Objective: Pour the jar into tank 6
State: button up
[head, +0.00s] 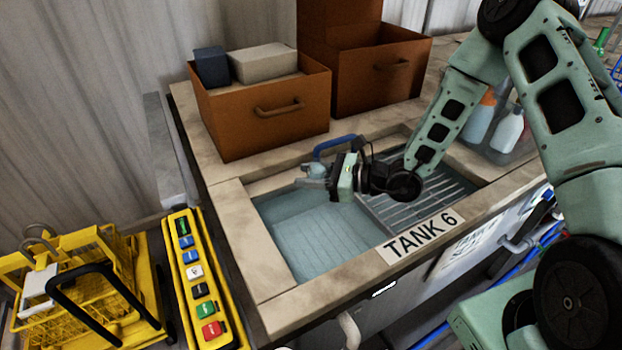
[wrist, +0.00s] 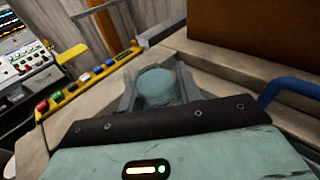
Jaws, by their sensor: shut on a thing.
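Tank 6 (head: 300,240) is a sink-like basin of bluish liquid set in a stone-coloured counter, with a "TANK 6" label (head: 420,238) on its front rim. My gripper (head: 312,180) is over the back part of the tank. It is shut on the jar (head: 317,171), a small pale blue-green vessel that also shows between the fingers in the wrist view (wrist: 157,87). The jar looks tilted on its side in the head view. Its mouth and contents cannot be made out. A ribbed drain rack (head: 440,195) fills the right part of the basin.
A blue handle (head: 335,146) rises at the tank's back edge, close to my gripper. Two brown boxes (head: 262,125) stand behind the tank. A yellow button panel (head: 194,280) and yellow wire basket (head: 95,290) are at left. Bottles (head: 508,130) stand at right.

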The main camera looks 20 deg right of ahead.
jog(key=shift+w+a+f+n+t+y+b, duration=0.1)
jog(key=shift+f+n+t+y+b, duration=0.2)
jog(key=shift+b, duration=0.7)
jog(key=shift+w+a+f+m+t+y+b, duration=0.1)
jog(key=shift+t+y+b, duration=0.3)
jog(key=shift+b, duration=0.6)
jog(key=shift+w+a+f+n+t+y+b, duration=0.15)
jog(key=shift+y+b, duration=0.35)
jog(key=shift+b, duration=0.5)
jog(key=shift+w+r+n+t+y+b, duration=0.1)
jog(key=shift+n+t+y+b, duration=0.65)
jog(key=shift+b, duration=1.45)
jog(key=shift+r+n+t+y+b, duration=0.1)
jog(key=shift+n+t+y+b, duration=0.1)
jog(key=shift+y+b, duration=1.5)
jog(key=shift+d+n+y+b, duration=0.1)
jog(key=shift+n+y+b, duration=1.45)
jog(key=shift+b, duration=3.05)
